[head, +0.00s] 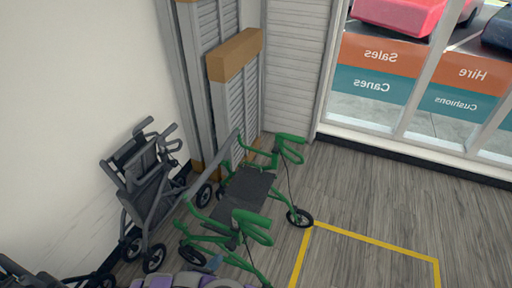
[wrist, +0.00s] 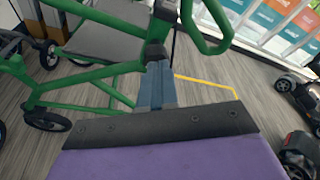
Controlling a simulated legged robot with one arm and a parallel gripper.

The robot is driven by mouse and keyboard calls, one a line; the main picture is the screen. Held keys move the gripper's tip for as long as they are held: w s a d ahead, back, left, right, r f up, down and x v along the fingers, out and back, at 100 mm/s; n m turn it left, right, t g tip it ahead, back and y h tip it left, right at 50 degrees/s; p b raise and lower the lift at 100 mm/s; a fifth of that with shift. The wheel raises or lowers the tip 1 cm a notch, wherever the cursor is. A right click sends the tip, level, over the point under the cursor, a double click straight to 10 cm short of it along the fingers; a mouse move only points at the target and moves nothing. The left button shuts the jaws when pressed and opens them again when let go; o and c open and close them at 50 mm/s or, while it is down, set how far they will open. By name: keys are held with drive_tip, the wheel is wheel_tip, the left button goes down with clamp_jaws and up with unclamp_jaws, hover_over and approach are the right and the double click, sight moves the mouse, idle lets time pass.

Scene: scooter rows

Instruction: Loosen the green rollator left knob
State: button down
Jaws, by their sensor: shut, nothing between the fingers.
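The green rollator (head: 243,215) stands on the wood floor with a dark seat and two green looped handles; its frame also fills the upper left of the wrist view (wrist: 95,72). My gripper (wrist: 156,68) is shut and empty, its blue-grey fingers pointing up at a green upright below the looped handle. A small black part (wrist: 155,49) sits on that upright right at the fingertips; it may be the knob. I cannot tell whether the fingers touch it.
A grey folded rollator (head: 150,190) stands against the white wall at left. Shutter panels (head: 235,100) lean in the corner behind. A yellow floor outline (head: 370,239) lies on clear floor at right. Dark wheeled scooters (wrist: 297,100) show at the wrist view's right edge.

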sight(230, 245)
drive_tip(key=b+x, duration=0.1)
drive_tip(key=x, duration=0.2)
drive_tip(key=r+b+x, duration=0.1)
drive_tip(key=x, duration=0.1)
drive_tip(key=shift+w+a+b, duration=0.15)
drive_tip(key=shift+w+b, duration=0.2)
drive_tip(key=shift+w, duration=0.1)
drive_tip(key=shift+w+r, duration=0.1)
drive_tip(key=shift+r, duration=0.05)
